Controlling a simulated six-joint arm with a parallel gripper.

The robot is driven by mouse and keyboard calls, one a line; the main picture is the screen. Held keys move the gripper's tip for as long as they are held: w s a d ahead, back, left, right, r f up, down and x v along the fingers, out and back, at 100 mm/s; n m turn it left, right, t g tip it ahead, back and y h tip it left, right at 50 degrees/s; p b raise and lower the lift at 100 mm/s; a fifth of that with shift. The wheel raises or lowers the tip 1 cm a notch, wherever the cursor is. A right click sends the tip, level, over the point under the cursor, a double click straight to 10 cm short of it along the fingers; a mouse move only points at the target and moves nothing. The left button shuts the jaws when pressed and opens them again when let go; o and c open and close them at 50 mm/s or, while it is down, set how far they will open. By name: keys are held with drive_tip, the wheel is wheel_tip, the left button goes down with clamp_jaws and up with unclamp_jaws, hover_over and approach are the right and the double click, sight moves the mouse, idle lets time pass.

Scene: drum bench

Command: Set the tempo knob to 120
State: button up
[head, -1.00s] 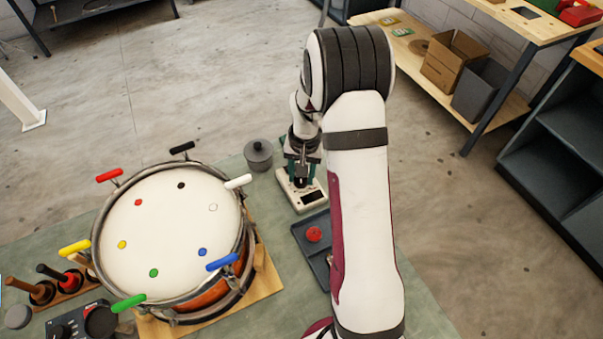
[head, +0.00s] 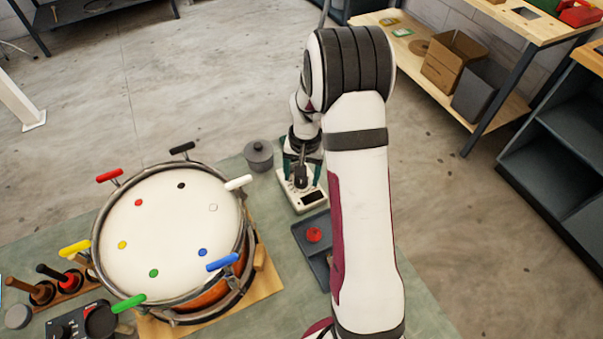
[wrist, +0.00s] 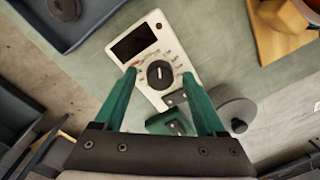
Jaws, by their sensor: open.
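The tempo device is a white box (head: 296,201) with a dark display, standing at the far edge of the bench in the head view. In the wrist view the box (wrist: 154,27) shows its blank dark display and a round black knob (wrist: 160,74) with a light pointer line, pointing roughly toward the display. Marks ring the knob, too small to read. My gripper (wrist: 158,75) is open, with green fingers on either side of the knob and gaps between. Their height above the box is unclear. In the head view my gripper (head: 301,170) is over the box.
A drum (head: 170,235) with coloured handles stands left of the box. A grey lidded pot (head: 259,156) is close by on the left. A dark tray (head: 306,233) with a red round piece (head: 314,235) lies nearer. A green block (wrist: 170,123) shows between the fingers.

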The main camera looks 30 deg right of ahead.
sight(305, 179)
wheel_tip(305, 179, up, 16)
drive_tip(key=shift+s+d, duration=0.3)
drive_tip(key=shift+d, duration=0.05)
drive_tip(key=shift+f, duration=0.1)
